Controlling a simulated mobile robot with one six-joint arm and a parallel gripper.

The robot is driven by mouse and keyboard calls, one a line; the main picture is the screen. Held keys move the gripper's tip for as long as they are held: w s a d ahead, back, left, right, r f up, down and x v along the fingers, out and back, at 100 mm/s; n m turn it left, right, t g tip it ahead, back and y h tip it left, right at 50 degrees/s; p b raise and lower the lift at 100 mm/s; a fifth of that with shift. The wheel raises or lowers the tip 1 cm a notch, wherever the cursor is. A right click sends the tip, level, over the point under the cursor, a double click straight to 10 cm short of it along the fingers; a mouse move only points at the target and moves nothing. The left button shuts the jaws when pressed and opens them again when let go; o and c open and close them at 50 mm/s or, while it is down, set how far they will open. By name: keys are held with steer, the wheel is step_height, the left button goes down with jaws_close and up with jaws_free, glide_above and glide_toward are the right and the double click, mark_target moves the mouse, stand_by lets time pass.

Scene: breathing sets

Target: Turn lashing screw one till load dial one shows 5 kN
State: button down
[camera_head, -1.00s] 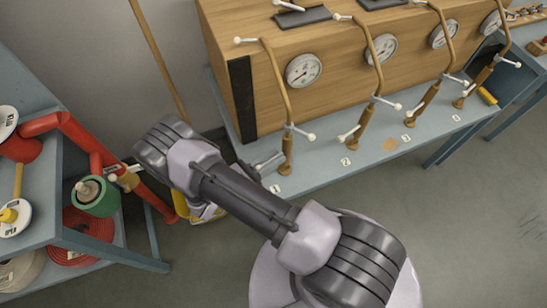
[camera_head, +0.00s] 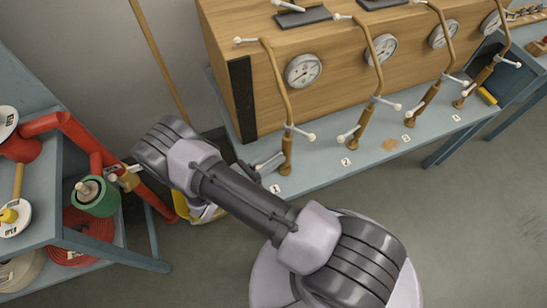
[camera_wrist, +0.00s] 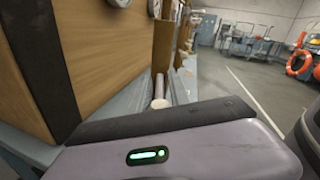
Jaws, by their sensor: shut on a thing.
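Lashing screw one (camera_head: 287,152) is the brown upright at the near left end of the bench, beside the label "1" (camera_head: 276,189). It has white-knobbed crossbars at its top and middle. Load dial one (camera_head: 303,70) is the round white gauge on the wooden case behind it; its reading is too small to tell. My gripper (camera_head: 268,163) is at the lower part of screw one, on its left side, shut on it. In the wrist view a pale round-ended bar (camera_wrist: 159,92) shows before a brown post; my gripper's housing hides the jaws and grip.
Several more screws and dials stand along the bench to the right, the nearest being screw two (camera_head: 362,127). The wooden case (camera_head: 270,100) rises close behind my gripper. A blue rack (camera_head: 105,255) with red pipes and hoses stands at left. The floor in front is clear.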

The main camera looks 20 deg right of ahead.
steer(key=shift+s+d+r+n+t+y+p, duration=0.1)
steer(key=shift+s+n+t+y+p, duration=0.1)
steer(key=shift+n+t+p, duration=0.25)
steer(key=shift+s+r+n+t+y+p, duration=0.1)
steer(key=shift+n+t+y, duration=0.15)
steer(key=shift+t, duration=0.4)
steer(key=shift+s+d+n+t+y+p, duration=0.1)
steer(key=shift+s+n+t+y+p, duration=0.2)
steer(key=shift+t, duration=0.2)
steer(key=shift+s+d+n+t+y+p, duration=0.1)
steer(key=shift+s+n+t+p, duration=0.1)
steer(key=shift+n+t, duration=0.25)
steer(key=shift+f+n+t+y, duration=0.15)
steer(key=shift+n+t+y, duration=0.35)
steer(key=shift+t, duration=0.35)
steer(key=c, duration=1.3)
jaws_free()
steer(key=shift+d, duration=0.1)
steer(key=p+v, duration=0.2)
steer(key=v, duration=1.5)
steer(key=shift+s+a, duration=0.1)
steer(key=shift+a, duration=0.1)
